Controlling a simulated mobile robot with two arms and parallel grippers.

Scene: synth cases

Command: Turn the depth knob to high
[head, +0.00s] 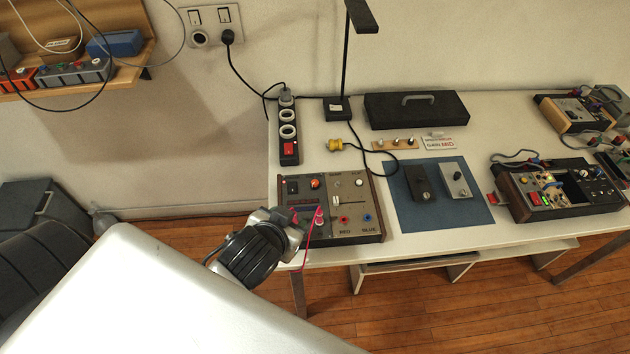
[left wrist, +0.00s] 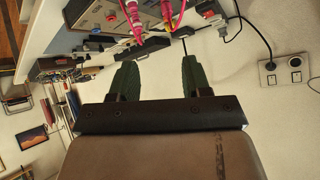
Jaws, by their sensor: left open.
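A tabletop unit with wooden sides (head: 345,230) stands at the table's front left; its panel has an orange-red knob (head: 315,184), a light knob (head: 359,183), a slider and coloured sockets. A dark box (head: 419,184) and a grey box with a dark knob (head: 457,176) lie on a blue mat (head: 405,216). I cannot read which knob is marked depth, nor any setting. My left gripper (head: 297,222) is at the unit's front left corner. In the left wrist view its fingers (left wrist: 160,72) are apart with nothing gripped; pink plugs (left wrist: 134,16) show just beyond them. My right gripper is out of view.
Pink plugs (head: 320,216) with a hanging red lead stand on the unit beside my left gripper. A power strip (head: 288,130), a lamp base (head: 337,109) and a black case (head: 416,110) are behind. More wired devices (head: 567,190) fill the right side.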

